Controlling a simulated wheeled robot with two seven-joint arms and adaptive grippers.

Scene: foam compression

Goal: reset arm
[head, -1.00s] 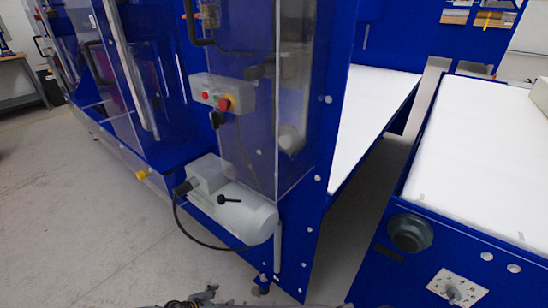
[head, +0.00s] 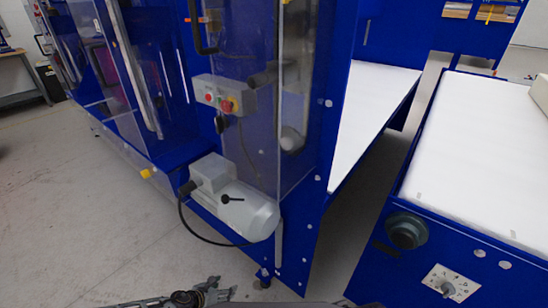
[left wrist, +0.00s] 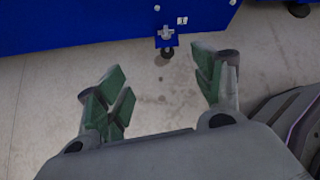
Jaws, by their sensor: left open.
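My left gripper (head: 205,294) shows at the bottom edge of the head view, in front of the blue machine's foot and over the grey floor. In the left wrist view its green-padded fingers (left wrist: 164,88) are spread wide apart with nothing between them. Bare floor and the lower edge of the blue machine (left wrist: 80,24) show beyond the fingertips. My right gripper is not in view.
The blue machine (head: 305,235) carries a grey motor (head: 235,205) with a black cable and a control box (head: 222,95) with red buttons. A conveyor with a white top (head: 480,160) stands at right. Open floor (head: 90,220) lies at left.

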